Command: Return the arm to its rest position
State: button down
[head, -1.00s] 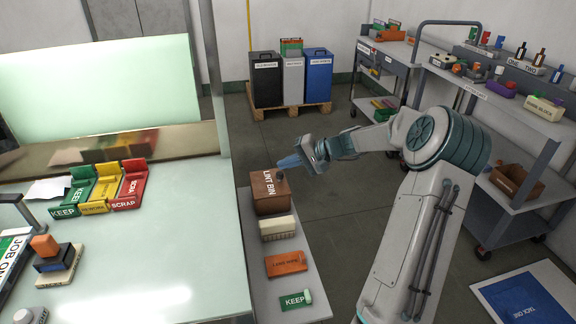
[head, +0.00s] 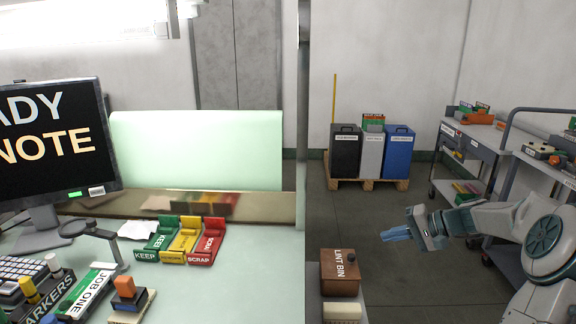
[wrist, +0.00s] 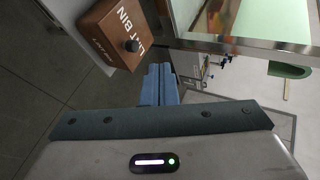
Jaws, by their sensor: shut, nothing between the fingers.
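My gripper (head: 398,235) is at the right of the head view, held in the air to the right of the lint bin and above the floor. Its blue fingers point left. In the wrist view the two blue fingers (wrist: 159,84) lie side by side, shut with nothing between them. My pale arm runs from the gripper to the right edge of the head view. The brown lint bin (head: 340,280), with a dark knob, stands on a narrow side surface. It also shows in the wrist view (wrist: 115,35), apart from the fingers.
A bench (head: 235,285) at left holds green, yellow and red trays (head: 182,243), a monitor (head: 55,145) and a job board (head: 88,292). A post (head: 303,120) rises at the bench's edge. Bins on a pallet (head: 370,182) stand behind; carts (head: 470,150) stand right. Floor between is clear.

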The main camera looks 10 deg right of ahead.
jog(key=s+a+r+n+g+h+p, duration=0.2)
jog(key=s+a+h, duration=0.1)
jog(key=s+a, duration=0.3)
jog(key=s+a+r+n+g+h+p, duration=0.1)
jog(key=s+a+r+g+h+p, duration=0.2)
jog(key=a, duration=0.6)
jog(key=s+a+r+n+h+p, duration=0.1)
jog(key=s+a+r+h+p, duration=0.1)
jog(key=s, duration=0.7)
jog(key=s+a+r+n+t+h+p, duration=0.1)
jog(key=s+a+r+n+h+p, duration=0.1)
jog(key=s, duration=0.8)
jog(key=shift+r+t+p, duration=0.3)
jog(key=shift+r+p, duration=0.05)
jog(key=shift+r, duration=0.15)
jog(key=shift+s, duration=0.1)
